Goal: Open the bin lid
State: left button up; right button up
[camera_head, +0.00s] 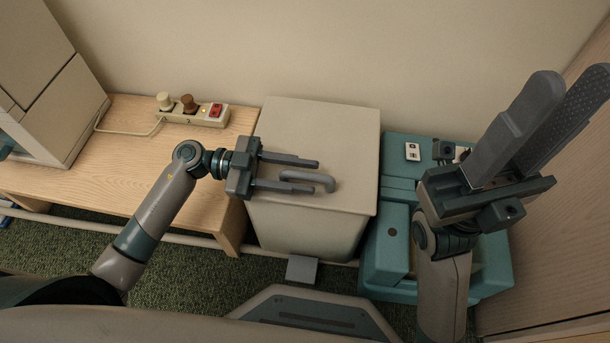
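The bin (306,230) is a beige, box-shaped container against the back wall. Its flat lid (330,135) is down. A grey bar handle (318,178) sits on the lid, and a grey pedal (301,269) sticks out at the bin's front foot. My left gripper (316,175) is over the lid with its fingers pointing right.
A low wooden bench (130,160) stands left of the bin, carrying a power strip (205,115) with plugs and a beige cabinet-like box (50,85). A teal machine (388,245) stands close on the bin's right. A wooden panel (560,210) closes off the right side.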

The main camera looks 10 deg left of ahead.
pick_arm(q)
jog(key=shift+d, duration=0.5)
grip_shut()
jog(key=shift+r+p, duration=0.3)
